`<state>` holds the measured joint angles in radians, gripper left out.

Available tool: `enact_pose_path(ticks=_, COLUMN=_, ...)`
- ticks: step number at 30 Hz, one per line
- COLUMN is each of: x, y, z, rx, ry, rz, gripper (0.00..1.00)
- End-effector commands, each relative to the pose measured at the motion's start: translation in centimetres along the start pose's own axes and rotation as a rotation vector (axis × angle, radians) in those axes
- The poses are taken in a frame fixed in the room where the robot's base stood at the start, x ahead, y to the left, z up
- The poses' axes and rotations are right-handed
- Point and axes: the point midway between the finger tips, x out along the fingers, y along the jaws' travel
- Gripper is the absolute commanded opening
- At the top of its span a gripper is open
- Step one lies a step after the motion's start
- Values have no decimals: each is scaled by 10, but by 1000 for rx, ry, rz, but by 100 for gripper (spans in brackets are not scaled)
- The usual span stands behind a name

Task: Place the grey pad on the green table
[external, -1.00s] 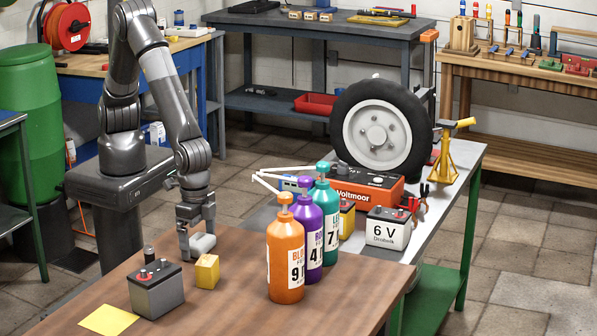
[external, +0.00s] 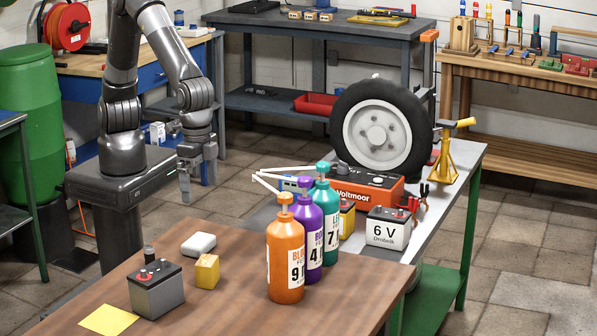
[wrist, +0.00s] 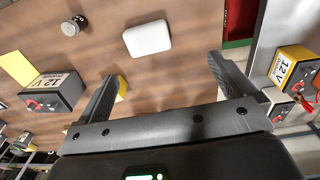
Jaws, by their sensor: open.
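The grey pad, a pale rounded block (external: 198,244), lies flat on the brown wooden table (external: 235,315). It also shows in the wrist view (wrist: 147,38), beyond and between my fingertips. My gripper (external: 198,187) hangs above and behind the pad, apart from it. In the wrist view my gripper (wrist: 163,68) has its fingers spread with nothing between them. A table with green legs and a green lower shelf (external: 440,295) and a grey top (external: 452,168) stands to the right, behind the brown table.
Around the pad stand a grey battery (external: 157,290), a yellow block (external: 207,271), a small dark cylinder (external: 149,256) and an orange bottle (external: 286,255), with purple and teal bottles behind it. The green-legged table carries a wheel (external: 378,135), a Voltmoor unit (external: 365,190), a white battery (external: 388,230) and a yellow stand (external: 443,160).

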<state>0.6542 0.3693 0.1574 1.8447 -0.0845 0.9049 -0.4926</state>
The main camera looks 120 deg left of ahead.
Motion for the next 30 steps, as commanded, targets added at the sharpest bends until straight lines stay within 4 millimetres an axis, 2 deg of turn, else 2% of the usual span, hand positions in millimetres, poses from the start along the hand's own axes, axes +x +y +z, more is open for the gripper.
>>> enact_pose_path(ticks=1, x=-16, y=-15, z=1, rx=-7, ry=16, rz=15, gripper=98)
enact_pose_path(ticks=6, x=-66, y=-68, z=15, rx=-5, ry=72, rz=59, gripper=98)
enact_pose_path(ticks=11, x=-104, y=-117, z=38, rx=1, ry=135, rz=85, gripper=98)
enact_pose_path(ticks=15, x=-131, y=-157, z=64, rx=8, ry=195, rz=95, gripper=98)
enact_pose_path(ticks=22, x=-159, y=-212, z=116, rx=19, ry=301, rz=85, gripper=98)
enact_pose_path(ticks=30, x=-169, y=-258, z=180, rx=31, ry=418, rz=31, gripper=98)
